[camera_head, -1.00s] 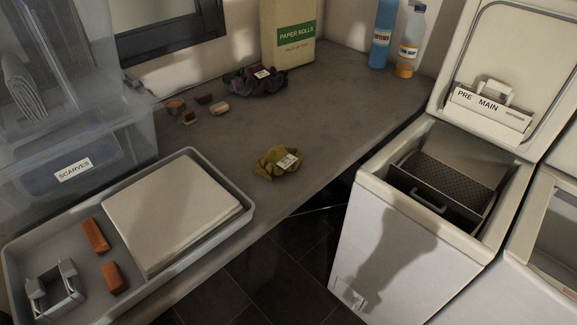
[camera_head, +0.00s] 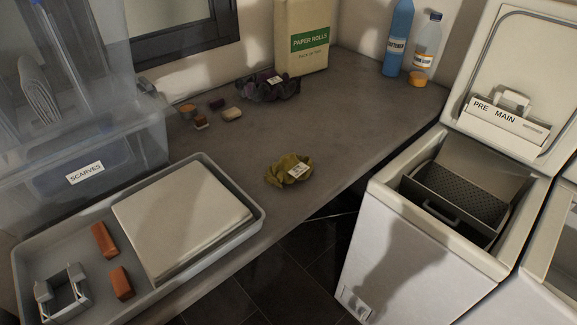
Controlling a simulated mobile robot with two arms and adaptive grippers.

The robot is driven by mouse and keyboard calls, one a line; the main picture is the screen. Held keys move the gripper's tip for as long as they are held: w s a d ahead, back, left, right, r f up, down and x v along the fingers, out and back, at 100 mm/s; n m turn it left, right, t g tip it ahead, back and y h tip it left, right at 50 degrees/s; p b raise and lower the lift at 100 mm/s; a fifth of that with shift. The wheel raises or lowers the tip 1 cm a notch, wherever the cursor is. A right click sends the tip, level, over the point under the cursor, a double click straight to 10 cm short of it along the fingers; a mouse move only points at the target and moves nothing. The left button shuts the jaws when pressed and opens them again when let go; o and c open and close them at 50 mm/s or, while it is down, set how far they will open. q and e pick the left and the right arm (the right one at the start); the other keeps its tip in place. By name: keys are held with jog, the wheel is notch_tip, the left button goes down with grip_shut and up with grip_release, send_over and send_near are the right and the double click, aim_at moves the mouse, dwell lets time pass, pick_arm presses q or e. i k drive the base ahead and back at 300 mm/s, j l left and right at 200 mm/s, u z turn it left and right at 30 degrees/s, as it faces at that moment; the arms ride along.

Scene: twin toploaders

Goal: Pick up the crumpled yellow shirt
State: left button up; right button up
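The crumpled yellow shirt (camera_head: 282,173) lies in a small heap on the grey counter, near its front edge and right of the tray. A white tag (camera_head: 298,170) with dark marks sits on its right side. Nothing covers the shirt and nothing touches it. Neither of my grippers shows in the head view, so their state and their distance from the shirt cannot be seen.
A dark purple crumpled cloth (camera_head: 258,90) and several small blocks lie behind the shirt. A grey tray (camera_head: 255,222) with a pale slab (camera_head: 180,220) is left. An open toploader (camera_head: 395,235) stands right, past a floor gap. Counter around the shirt is clear.

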aim_at(291, 167)
jog(key=l+u, duration=0.45)
jog(key=l, duration=0.2)
jog(key=l+u, duration=0.45)
jog(key=l, duration=0.2)
